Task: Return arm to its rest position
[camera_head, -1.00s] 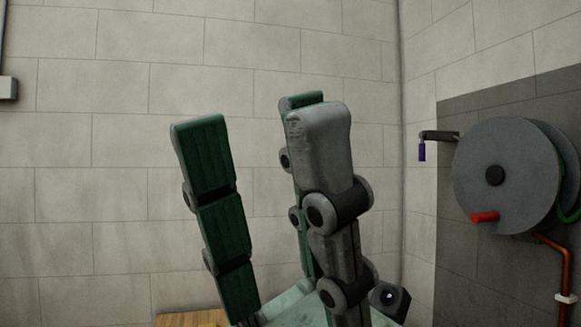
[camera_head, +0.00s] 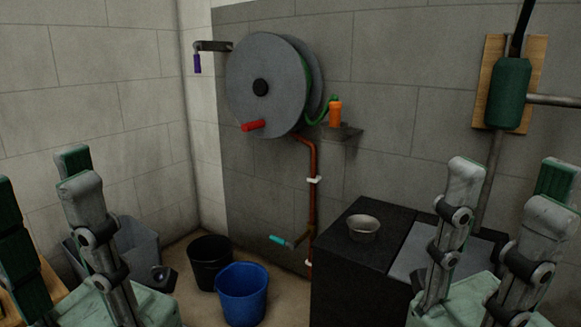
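My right gripper (camera_head: 507,190) stands upright at the lower right. Its grey and green jointed fingers point up and are spread, with nothing between them. My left gripper (camera_head: 42,195) stands upright at the left edge, also with fingers spread and nothing between them. It is partly cut off by the picture edge. Both palms are pale green and low in the picture. The arms behind the palms are hidden, so their posture cannot be told.
A hose reel (camera_head: 265,85) with a red handle hangs on the grey wall. An orange bottle (camera_head: 335,112) stands on a small shelf. A blue bucket (camera_head: 241,293), a black bucket (camera_head: 208,258) and a grey bin (camera_head: 138,245) stand on the floor. A metal bowl (camera_head: 363,228) sits on a black cabinet (camera_head: 350,275).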

